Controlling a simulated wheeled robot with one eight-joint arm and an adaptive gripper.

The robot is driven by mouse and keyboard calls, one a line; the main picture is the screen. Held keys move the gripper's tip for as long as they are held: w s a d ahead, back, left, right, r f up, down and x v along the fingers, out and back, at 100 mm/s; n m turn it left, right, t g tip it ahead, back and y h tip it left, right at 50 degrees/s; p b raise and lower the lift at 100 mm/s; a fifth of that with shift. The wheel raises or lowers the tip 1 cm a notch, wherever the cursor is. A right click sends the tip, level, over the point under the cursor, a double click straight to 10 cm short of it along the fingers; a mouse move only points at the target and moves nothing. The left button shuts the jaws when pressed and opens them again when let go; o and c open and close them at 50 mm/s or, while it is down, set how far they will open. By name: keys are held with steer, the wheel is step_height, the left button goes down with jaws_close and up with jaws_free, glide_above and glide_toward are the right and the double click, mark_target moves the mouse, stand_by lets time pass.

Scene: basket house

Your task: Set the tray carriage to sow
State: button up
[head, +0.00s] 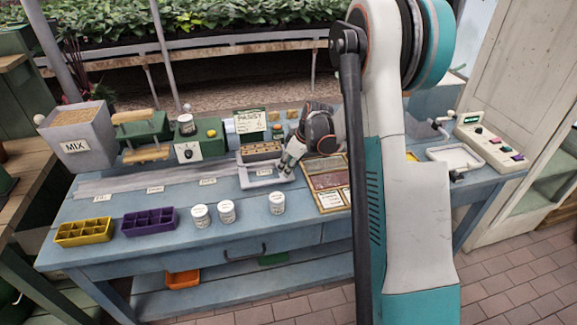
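The tray carriage (246,178) looks like a pale grey frame on the grey rail (125,182) along the blue bench. It stands at the right part of the rail, in front of a brown seed block with rows of holes (262,150). Several small white labels line the rail; the rightmost (263,173) shows within the frame. The lettering is too small to read surely, so I cannot tell which is sow. My gripper (286,171) points down at the carriage's right side. Its fingers are at or very near the frame; contact and finger gap are unclear.
A yellow tray (84,232), a purple tray (149,222) and white pots (227,211) stand along the front. A MIX bin (77,130) and green machines (199,143) stand behind the rail. A wooden-framed panel (328,182) lies right of the carriage. My arm hides part of the bench.

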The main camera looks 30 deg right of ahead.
steer(key=shift+a, duration=0.15)
jaws_close()
steer(key=w+a, duration=0.2)
steer(key=a, duration=0.4)
steer(key=w+a, duration=0.2)
steer(key=a, duration=0.5)
steer(key=w+a, duration=0.1)
steer(key=a, duration=0.6)
steer(key=shift+w, duration=0.4)
steer(key=o, duration=1)
jaws_free()
steer(key=v, duration=1.2)
